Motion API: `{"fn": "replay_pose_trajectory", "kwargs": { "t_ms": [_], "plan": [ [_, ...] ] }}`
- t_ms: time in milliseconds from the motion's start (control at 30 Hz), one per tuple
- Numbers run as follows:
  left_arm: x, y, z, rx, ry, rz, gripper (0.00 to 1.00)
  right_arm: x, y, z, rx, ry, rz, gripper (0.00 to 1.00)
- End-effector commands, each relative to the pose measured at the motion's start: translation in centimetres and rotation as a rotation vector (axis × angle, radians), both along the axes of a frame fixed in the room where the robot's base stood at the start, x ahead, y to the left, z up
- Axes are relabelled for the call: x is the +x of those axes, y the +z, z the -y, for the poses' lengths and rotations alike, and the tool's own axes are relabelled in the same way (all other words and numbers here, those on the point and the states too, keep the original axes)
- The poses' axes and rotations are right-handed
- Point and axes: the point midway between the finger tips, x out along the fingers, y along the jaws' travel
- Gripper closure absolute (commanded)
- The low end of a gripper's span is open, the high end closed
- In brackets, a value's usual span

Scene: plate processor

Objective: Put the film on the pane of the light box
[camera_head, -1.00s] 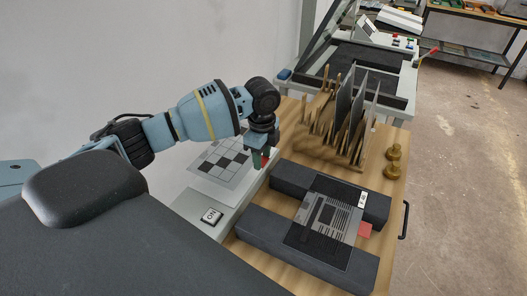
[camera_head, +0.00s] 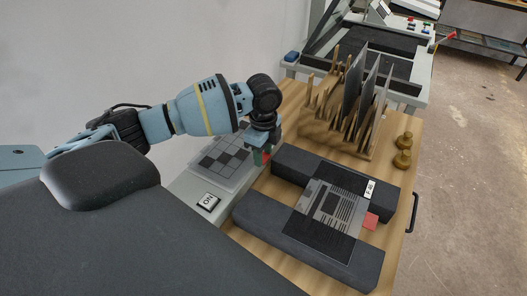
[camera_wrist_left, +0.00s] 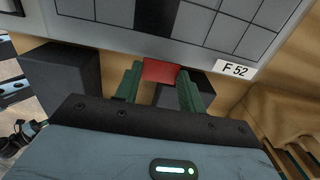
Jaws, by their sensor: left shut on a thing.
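The film (camera_head: 222,152) is a pale sheet with a dark checker pattern. In the left wrist view the film (camera_wrist_left: 195,22) shows a label "F 52" and a red tab. My left gripper (camera_head: 263,156) is shut on that tab (camera_wrist_left: 160,71), between its green fingers (camera_wrist_left: 160,80). The film is over the light box (camera_head: 185,187), a pale box with an "ON" button (camera_head: 208,202) at its near end. The film hides most of the pane. I cannot tell whether the film touches it. My right gripper is not in view.
Another dark film (camera_head: 327,220) with a printed pattern and red tab lies across two dark grey blocks (camera_head: 305,247). Behind stands a wooden rack (camera_head: 362,140) with upright sheets. A grey machine (camera_head: 395,75) is at the back.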

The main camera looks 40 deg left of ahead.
Motion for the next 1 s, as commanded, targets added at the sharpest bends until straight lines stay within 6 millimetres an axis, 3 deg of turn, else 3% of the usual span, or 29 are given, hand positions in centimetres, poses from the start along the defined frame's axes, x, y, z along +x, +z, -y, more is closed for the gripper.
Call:
{"fn": "replay_pose_trajectory", "kwargs": {
  "t_ms": [733,767,933,1000],
  "plan": [
    [0.0,-1.2,0.1,-0.001,-0.001,-0.001,0.85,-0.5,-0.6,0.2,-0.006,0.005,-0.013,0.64],
    [0.0,-1.3,0.0,-0.001,-0.001,-0.001,0.59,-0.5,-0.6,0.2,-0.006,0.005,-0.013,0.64],
    [0.0,-1.2,0.0,-0.001,-0.001,0.000,0.37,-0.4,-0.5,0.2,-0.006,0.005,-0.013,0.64],
    [0.0,-1.2,0.0,-0.001,0.000,0.000,0.35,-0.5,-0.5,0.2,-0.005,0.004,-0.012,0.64]
  ]
}}
